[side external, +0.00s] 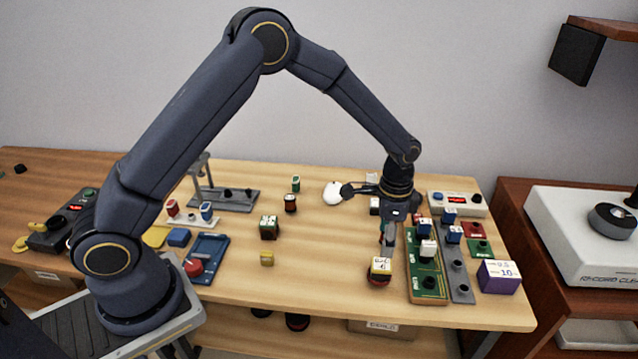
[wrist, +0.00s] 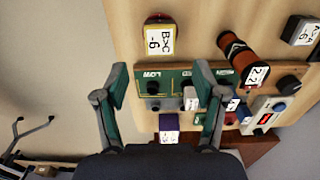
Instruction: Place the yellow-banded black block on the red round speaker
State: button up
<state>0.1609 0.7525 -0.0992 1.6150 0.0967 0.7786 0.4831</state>
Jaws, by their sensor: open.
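The yellow-banded black block (side external: 380,266) has a white labelled top and sits upright on the red round speaker (side external: 377,282), near the table's front edge. In the wrist view the block (wrist: 160,40) shows its white label, with a bit of the red speaker (wrist: 158,16) at its far edge. My gripper (side external: 387,243) is open and empty, just above and behind the block in the side view. In the wrist view, the block lies beyond the gap between my fingertips (wrist: 166,80), apart from both. The contact between block and speaker is mostly hidden.
A green board (side external: 428,283) and a grey strip (side external: 459,287) with knobs and small blocks stand close on the right. A purple block (side external: 500,276) is farther right. The table between is clear.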

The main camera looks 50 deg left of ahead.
jog(key=s+a+r+n+t, duration=0.1)
jog(key=s+a+r+n, duration=0.2)
jog(key=r, duration=0.6)
jog(key=s+a+r+n+t, duration=0.1)
jog(key=s+a+r, duration=0.3)
jog(key=r, duration=0.5)
jog(key=s+a+r+n+t, duration=0.1)
jog(key=s+a+r+n, duration=0.1)
jog(key=s, duration=0.7)
jog(key=s+a+r+n+t, duration=0.1)
jog(key=s+r+n+t, duration=0.1)
jog(key=s, duration=0.7)
jog(key=shift+s+a+r+n+t, duration=0.3)
jog(key=shift+a+r+n, duration=0.05)
jog(key=shift+r+n, duration=0.15)
